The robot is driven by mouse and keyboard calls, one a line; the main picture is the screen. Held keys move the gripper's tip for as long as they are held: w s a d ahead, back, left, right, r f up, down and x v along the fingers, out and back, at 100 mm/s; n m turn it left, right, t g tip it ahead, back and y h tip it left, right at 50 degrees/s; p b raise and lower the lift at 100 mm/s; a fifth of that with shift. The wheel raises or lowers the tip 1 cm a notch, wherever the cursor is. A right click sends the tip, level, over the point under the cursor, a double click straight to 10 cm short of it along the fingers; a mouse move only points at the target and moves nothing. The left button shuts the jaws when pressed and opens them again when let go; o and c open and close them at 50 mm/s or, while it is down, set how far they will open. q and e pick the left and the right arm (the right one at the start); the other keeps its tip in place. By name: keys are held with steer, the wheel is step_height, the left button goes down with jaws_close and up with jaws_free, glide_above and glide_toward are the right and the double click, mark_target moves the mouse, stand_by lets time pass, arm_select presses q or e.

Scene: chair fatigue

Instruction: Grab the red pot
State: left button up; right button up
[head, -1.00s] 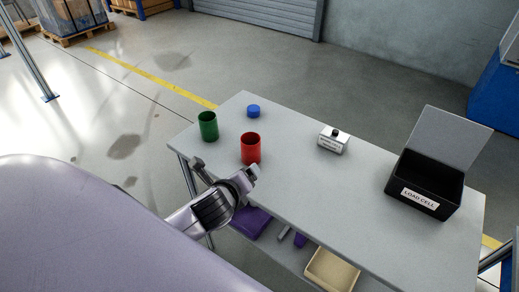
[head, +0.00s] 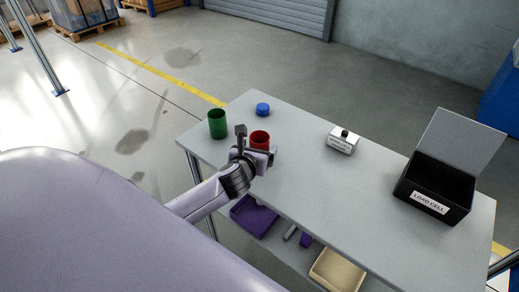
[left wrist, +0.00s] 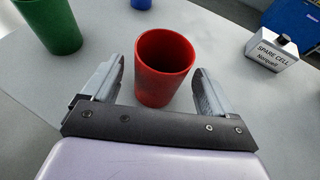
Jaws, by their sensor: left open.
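The red pot (head: 260,139) stands upright on the grey table near its left end. My left gripper (head: 257,150) is at the near side of the pot and partly hides it in the head view. In the left wrist view, the red pot (left wrist: 164,68) stands ahead of and partly between the two fingers of my open left gripper (left wrist: 157,80). There is a gap on each side, and the gripper is not closed on it. The pot looks hollow and open at the top. My right gripper is in neither view.
A green pot (head: 217,124) and a blue cap (head: 262,109) stand close by on the table (head: 330,195). A white spare cell box (head: 342,141) stands to the right, and an open black load cell box (head: 433,190) is at the right end. The table between is clear.

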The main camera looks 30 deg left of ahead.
mark_target(260, 139)
arm_select(q)
steer(key=shift+x, duration=1.3)
steer(key=c, duration=1.1)
